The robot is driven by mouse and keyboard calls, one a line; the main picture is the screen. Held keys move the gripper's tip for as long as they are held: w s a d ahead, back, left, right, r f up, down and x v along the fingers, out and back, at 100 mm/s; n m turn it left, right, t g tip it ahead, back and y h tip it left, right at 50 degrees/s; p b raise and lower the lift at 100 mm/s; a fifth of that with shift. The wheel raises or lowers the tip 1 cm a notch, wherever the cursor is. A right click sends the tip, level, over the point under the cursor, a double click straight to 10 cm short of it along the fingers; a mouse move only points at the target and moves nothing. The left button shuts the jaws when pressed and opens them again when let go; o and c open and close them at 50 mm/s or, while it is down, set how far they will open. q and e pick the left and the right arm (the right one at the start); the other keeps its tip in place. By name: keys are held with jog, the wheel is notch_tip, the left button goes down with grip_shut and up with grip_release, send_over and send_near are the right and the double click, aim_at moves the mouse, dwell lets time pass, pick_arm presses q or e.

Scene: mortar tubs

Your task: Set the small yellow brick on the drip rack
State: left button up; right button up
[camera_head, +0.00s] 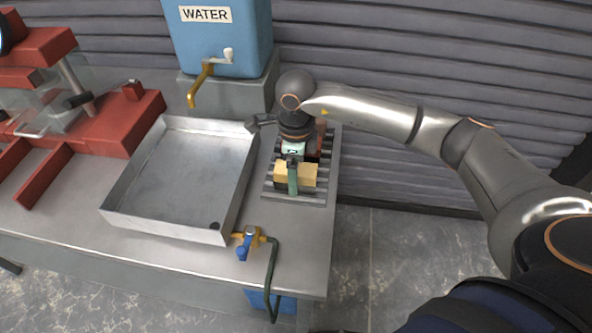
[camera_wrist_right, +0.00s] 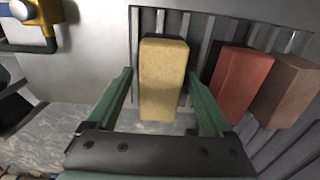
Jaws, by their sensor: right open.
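The small yellow brick (camera_head: 309,173) is at the front part of the drip rack (camera_head: 312,199), over its slats; I cannot tell for certain whether it rests fully on them. In the right wrist view the yellow brick (camera_wrist_right: 163,82) lies between the two green fingers of my right gripper (camera_wrist_right: 158,85). The fingers are open, with a gap visible on each side of the brick. In the head view my right gripper (camera_head: 292,176) comes down over the brick, one finger in front of it. My left gripper is not in view.
A red brick (camera_wrist_right: 240,82) and a brown brick (camera_wrist_right: 287,92) stand on the rack beside the yellow one. An empty metal tray (camera_head: 180,175) is left of the rack. A blue-handled tap with a hose (camera_head: 272,270) is in front. The blue water tank (camera_head: 222,45) stands behind.

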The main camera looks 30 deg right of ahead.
notch_tip(320, 180, up, 12)
jog(key=b, duration=0.1)
dwell(1.5)
